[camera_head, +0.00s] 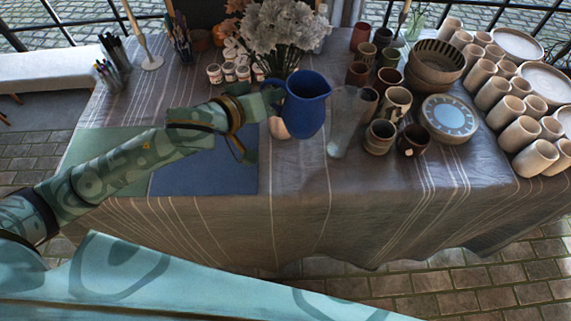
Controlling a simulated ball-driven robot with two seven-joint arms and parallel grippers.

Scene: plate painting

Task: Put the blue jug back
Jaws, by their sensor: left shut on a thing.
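The blue jug (306,106) is upright near the middle of the table, with its spout to the right and its handle to the left. My left gripper (274,97) reaches in from the left and is shut on the jug's handle side. The fingertips are partly hidden against the jug. I cannot tell whether the jug's base touches the table. My right gripper is not in view.
A clear glass vessel (346,122) stands close to the jug's right. White flowers (276,36) are behind it. Cups (380,136), stacked bowls (435,62) and a patterned plate (449,118) crowd the right. The front of the tablecloth (300,185) is clear. Blue mat (205,170) lies left.

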